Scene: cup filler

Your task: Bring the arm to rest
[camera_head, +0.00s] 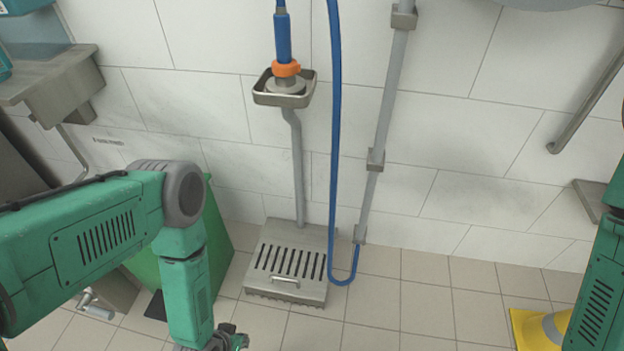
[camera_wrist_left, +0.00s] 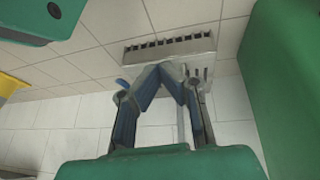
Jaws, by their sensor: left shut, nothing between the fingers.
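My left arm comes in from the left in the head view and bends down at the elbow. My left gripper (camera_head: 228,340) is at the bottom edge of the head view, partly cut off. In the left wrist view my left gripper (camera_wrist_left: 168,70) shows its two fingers meeting at the tips, shut and empty. The slotted metal floor box (camera_wrist_left: 195,47) shows behind the fingers there, apart from them as far as I can tell. My right arm shows only at the right edge of the head view, and its gripper is out of the picture.
The slotted metal box (camera_head: 287,262) stands on the tiled floor against the wall. Above it a small tray (camera_head: 268,99) holds a blue nozzle with an orange collar (camera_head: 287,69). A blue hose (camera_head: 335,150) hangs beside it. A green bin (camera_head: 215,235) stands behind my left arm.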

